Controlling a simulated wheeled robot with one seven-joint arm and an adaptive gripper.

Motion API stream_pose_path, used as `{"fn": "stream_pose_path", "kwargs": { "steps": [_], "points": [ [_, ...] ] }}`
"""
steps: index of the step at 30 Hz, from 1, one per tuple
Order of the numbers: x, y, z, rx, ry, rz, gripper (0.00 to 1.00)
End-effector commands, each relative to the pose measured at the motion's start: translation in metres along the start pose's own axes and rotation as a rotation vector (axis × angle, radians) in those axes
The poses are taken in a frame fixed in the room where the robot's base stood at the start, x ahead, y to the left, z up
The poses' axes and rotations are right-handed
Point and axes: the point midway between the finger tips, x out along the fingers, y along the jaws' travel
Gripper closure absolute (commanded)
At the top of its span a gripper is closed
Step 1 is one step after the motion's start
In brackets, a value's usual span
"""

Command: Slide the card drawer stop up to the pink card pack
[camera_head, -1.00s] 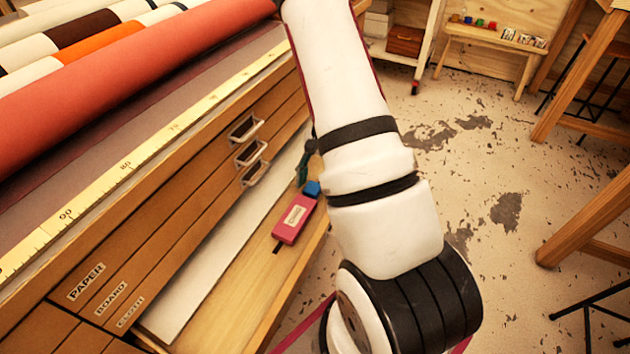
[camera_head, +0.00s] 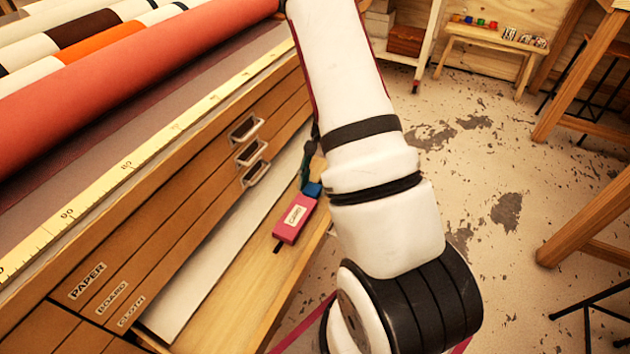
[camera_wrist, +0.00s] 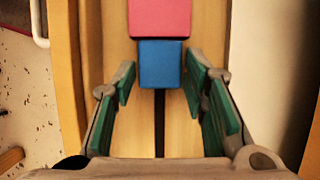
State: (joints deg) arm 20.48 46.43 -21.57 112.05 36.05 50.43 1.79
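The pink card pack (camera_head: 295,219) lies in the open lower drawer (camera_head: 230,308), with a white label on top. The blue drawer stop (camera_head: 313,189) sits at the pack's far end. In the wrist view the stop (camera_wrist: 160,65) is right against or almost against the pack (camera_wrist: 160,17); a thin dark line separates them. My gripper (camera_wrist: 160,75) is open, its green-padded fingers on either side of the stop, with narrow gaps showing beside it. In the head view my arm hides most of the gripper; a green finger shows beside the stop.
A dark groove (camera_wrist: 160,125) runs along the drawer floor under the stop. A long white strip (camera_head: 215,262) lies beside the drawer's wooden floor. Shut drawers with metal handles (camera_head: 246,128) rise on the left. Open floor (camera_head: 470,190) lies to the right.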

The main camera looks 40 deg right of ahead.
Motion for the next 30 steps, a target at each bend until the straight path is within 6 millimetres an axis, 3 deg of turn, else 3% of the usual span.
{"fn": "stream_pose_path", "kwargs": {
  "steps": [10,14,30],
  "points": [
    [-0.001,0.000,0.000,0.000,0.000,-0.001,0.47],
    [-0.011,-0.001,-0.001,0.000,0.002,-0.003,0.47],
    [-0.107,-0.001,-0.001,0.000,0.002,-0.003,0.47]
  ]
}}
